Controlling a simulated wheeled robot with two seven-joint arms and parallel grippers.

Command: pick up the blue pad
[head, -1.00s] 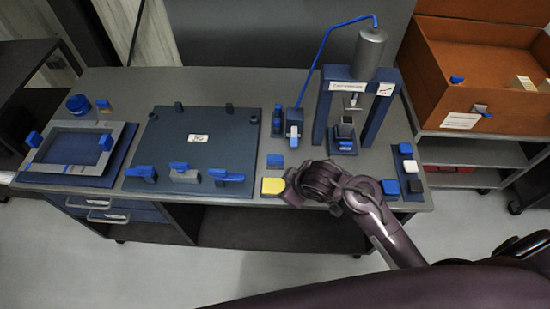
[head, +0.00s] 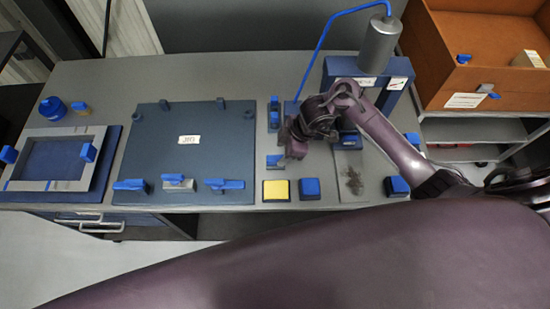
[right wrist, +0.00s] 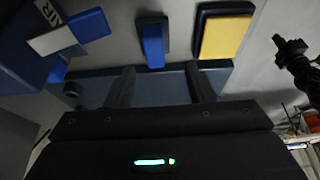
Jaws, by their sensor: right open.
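Two blue-topped pads show in the head view. One blue pad (head: 310,188) lies right of the yellow pad (head: 276,190), near the table's front edge. Another blue pad (head: 397,186) lies farther right, below my right forearm. My right gripper (head: 288,152) is above the table, behind the yellow pad and next to a small blue-and-grey piece (head: 274,161). In the right wrist view its fingers (right wrist: 160,86) are apart with nothing between them. Beyond them are a blue block (right wrist: 153,44) and the yellow pad (right wrist: 226,36); I cannot tell which blue thing that block is. My left gripper does not show.
A dark plate (head: 190,145) with several blue-handled clamps lies left of the pads. A framed fixture (head: 55,187) is at far left. The press (head: 375,50) stands behind my right arm, with an orange bin (head: 425,60) at its right.

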